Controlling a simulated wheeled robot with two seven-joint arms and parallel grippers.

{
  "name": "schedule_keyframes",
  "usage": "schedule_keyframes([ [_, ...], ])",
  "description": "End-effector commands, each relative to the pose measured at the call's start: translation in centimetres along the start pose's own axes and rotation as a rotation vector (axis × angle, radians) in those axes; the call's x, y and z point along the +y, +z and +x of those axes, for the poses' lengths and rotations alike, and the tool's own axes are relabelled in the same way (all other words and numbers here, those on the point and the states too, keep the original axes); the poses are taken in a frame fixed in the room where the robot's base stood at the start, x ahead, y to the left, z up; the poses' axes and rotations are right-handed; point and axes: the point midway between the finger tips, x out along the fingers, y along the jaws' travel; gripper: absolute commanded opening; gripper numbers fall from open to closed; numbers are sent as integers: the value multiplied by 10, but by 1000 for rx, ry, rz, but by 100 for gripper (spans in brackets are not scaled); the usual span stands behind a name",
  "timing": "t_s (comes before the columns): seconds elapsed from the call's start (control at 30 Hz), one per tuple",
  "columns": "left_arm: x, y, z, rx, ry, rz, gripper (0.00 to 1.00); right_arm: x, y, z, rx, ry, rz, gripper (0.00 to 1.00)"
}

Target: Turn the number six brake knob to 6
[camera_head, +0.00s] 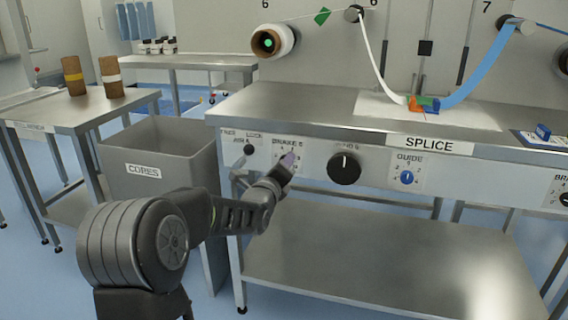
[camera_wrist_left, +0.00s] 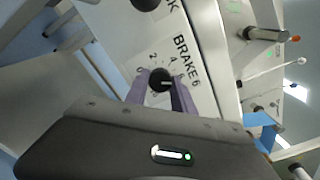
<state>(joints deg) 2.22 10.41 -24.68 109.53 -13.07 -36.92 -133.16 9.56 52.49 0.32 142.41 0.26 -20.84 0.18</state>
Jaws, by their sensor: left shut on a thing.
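The number six brake knob (camera_wrist_left: 160,77) is a small black dial under the BRAKE 6 label (camera_wrist_left: 187,60) on the front panel. A pale mark shows on its face, toward the right in the wrist view. In the head view the gripper covers the knob. My right gripper is not in view.
A larger black knob (camera_head: 344,168) sits right of the brake plate, then a blue GUIDE knob (camera_head: 407,177). A small black knob (camera_head: 248,149) is to the left. A grey CORES bin (camera_head: 160,150) stands beside my left arm. The steel bench (camera_head: 300,108) overhangs the panel.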

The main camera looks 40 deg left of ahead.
Motion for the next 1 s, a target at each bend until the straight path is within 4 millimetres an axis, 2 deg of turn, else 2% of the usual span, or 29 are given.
schedule_keyframes([
  [0.53,1,-2,0,4,2,37,0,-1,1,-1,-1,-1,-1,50],
  [0.57,1,-2,0,4,2,37,31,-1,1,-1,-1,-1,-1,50],
  [0.8,0,-1,0,2,1,36,51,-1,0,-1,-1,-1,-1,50],
  [1.0,0,-1,0,1,0,36,52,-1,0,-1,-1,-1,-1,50],
])
